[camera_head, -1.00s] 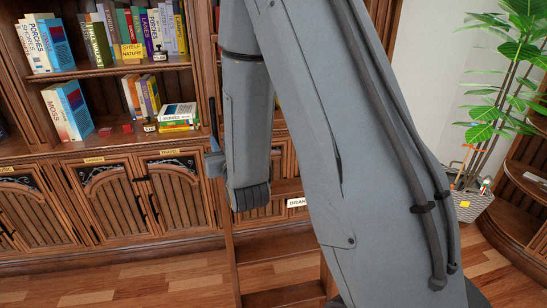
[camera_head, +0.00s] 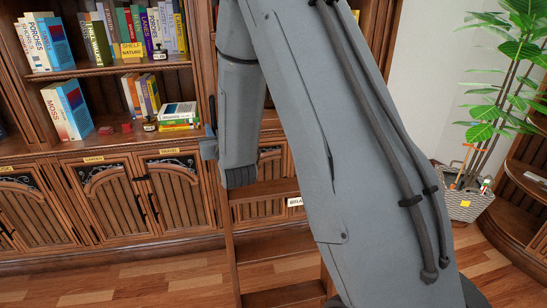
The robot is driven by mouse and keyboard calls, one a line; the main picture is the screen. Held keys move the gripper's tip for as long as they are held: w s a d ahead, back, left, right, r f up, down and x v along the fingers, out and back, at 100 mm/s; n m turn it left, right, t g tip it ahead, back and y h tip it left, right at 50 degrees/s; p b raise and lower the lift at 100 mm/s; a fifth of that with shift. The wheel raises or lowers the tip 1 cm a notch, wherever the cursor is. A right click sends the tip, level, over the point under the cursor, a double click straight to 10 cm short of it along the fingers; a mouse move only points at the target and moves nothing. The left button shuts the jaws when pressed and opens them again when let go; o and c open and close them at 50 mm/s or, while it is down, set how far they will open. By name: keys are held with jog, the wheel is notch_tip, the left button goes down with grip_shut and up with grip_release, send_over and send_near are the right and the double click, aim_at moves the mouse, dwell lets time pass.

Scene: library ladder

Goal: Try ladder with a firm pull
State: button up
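The wooden ladder (camera_head: 275,247) stands in front of the bookcase, and its lower treads and left rail show below my arm. Its upper part is mostly hidden behind my large grey arm. The wrist end of my arm hangs just above a tread, near the left rail. A small blue-grey part of my gripper (camera_head: 208,149) juts out left of the wrist, at about the height of the left rail. The fingertips are hidden or too small to make out. I cannot tell whether they touch or close on the rail.
The bookcase (camera_head: 100,150) holds several books (camera_head: 68,110) and has cabinet doors (camera_head: 175,195) below. A potted plant (camera_head: 468,203) stands at the right, beside a curved wooden shelf unit (camera_head: 515,215). Bare wooden floor (camera_head: 150,285) shows at the front left.

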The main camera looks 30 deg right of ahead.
grip_shut()
jog(key=shift+d+f, duration=0.1)
jog(key=shift+d, duration=0.25)
dwell(0.9)
jog(key=shift+a+b, duration=0.3)
jog(key=shift+a, duration=0.05)
dwell(0.8)
jog(key=shift+o, duration=1.8)
grip_release()
